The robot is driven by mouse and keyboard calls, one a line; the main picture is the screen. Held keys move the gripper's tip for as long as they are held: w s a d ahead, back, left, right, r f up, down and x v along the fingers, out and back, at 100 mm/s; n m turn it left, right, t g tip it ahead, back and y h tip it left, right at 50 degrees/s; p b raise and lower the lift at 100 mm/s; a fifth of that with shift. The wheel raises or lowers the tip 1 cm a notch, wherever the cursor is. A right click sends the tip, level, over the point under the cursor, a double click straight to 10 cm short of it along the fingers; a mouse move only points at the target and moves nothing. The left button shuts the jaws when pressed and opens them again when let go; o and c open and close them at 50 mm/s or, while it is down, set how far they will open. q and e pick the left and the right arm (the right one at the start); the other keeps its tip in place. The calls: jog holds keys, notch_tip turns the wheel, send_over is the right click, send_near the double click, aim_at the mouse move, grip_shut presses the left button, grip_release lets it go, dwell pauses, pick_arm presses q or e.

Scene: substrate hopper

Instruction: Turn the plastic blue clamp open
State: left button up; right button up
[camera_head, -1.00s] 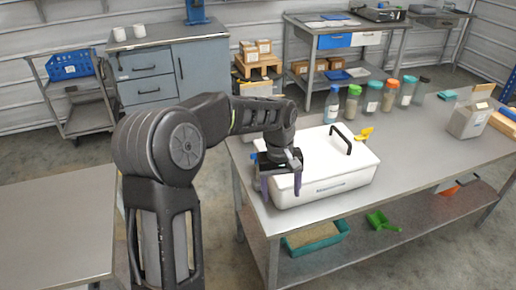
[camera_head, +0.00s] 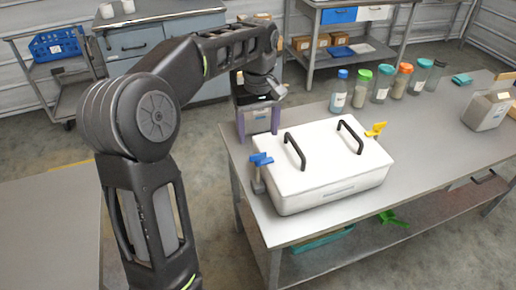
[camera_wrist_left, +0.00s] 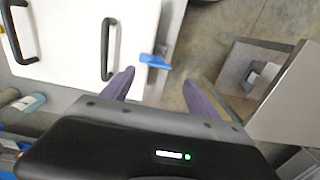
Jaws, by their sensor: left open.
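The white hopper box (camera_head: 330,178) with two black lid handles stands on the grey table. The blue clamp (camera_head: 261,160) is on its left end, and a yellow clamp (camera_head: 376,129) is on its right end. My left gripper (camera_head: 258,135) is open and empty, behind and above the blue clamp, fingers pointing down, apart from it. In the left wrist view the blue clamp (camera_wrist_left: 155,61) lies ahead of and between the purple fingers of my left gripper (camera_wrist_left: 160,88), at the white lid's edge (camera_wrist_left: 75,45). My right gripper is not in view.
Several lidded bottles (camera_head: 360,88) stand along the table's back edge. A grey container (camera_head: 487,110) stands at the right. The table (camera_head: 425,150) is clear between the box and that container. A teal tray (camera_head: 320,238) and a green scoop (camera_head: 393,219) are on the lower shelf.

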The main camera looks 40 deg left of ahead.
aim_at(258, 154)
pick_arm(q)
jog(key=shift+a+f, duration=0.1)
jog(key=shift+f, duration=0.45)
notch_tip(258, 154, down, 7)
jog(key=shift+r, duration=0.1)
jog(key=c, duration=1.4)
